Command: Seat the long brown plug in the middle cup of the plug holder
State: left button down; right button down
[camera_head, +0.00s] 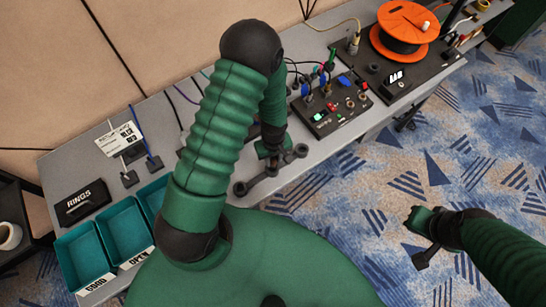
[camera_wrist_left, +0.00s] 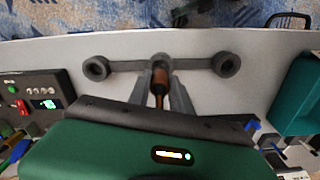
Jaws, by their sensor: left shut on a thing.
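The dark grey plug holder (camera_wrist_left: 122,66) lies on the grey bench, a bar with a round cup at each end and a middle cup (camera_wrist_left: 159,60). The left-hand cup (camera_wrist_left: 96,68) and right-hand cup (camera_wrist_left: 227,65) look empty. My left gripper (camera_wrist_left: 161,88) is shut on the long brown plug (camera_wrist_left: 159,87), which lines up with the middle cup; I cannot tell how deep it sits. In the head view the left gripper (camera_head: 270,150) is at the holder (camera_head: 262,184) and hides its middle. My right gripper (camera_head: 420,222) is off the bench, its jaws unclear.
A panel with buttons and plugs (camera_head: 335,105) stands right of the holder. An orange spool (camera_head: 405,28) is at the far right. Teal bins (camera_head: 85,250) and a RINGS box (camera_head: 82,203) are at the left. The bench's front edge runs close to the holder.

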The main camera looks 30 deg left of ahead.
pick_arm(q)
jog(key=shift+a, duration=0.15)
jog(key=shift+a+f, duration=0.1)
jog(key=shift+f, duration=0.15)
jog(key=shift+f, duration=0.1)
dwell(0.5)
jog(key=shift+f+b, duration=0.5)
jog(key=shift+b, duration=0.05)
jog(key=shift+f, duration=0.15)
jog(key=shift+f+b, duration=0.35)
dwell(0.6)
jog(key=shift+f+b, duration=0.4)
jog(key=shift+f, duration=0.2)
jog(key=shift+f, duration=0.15)
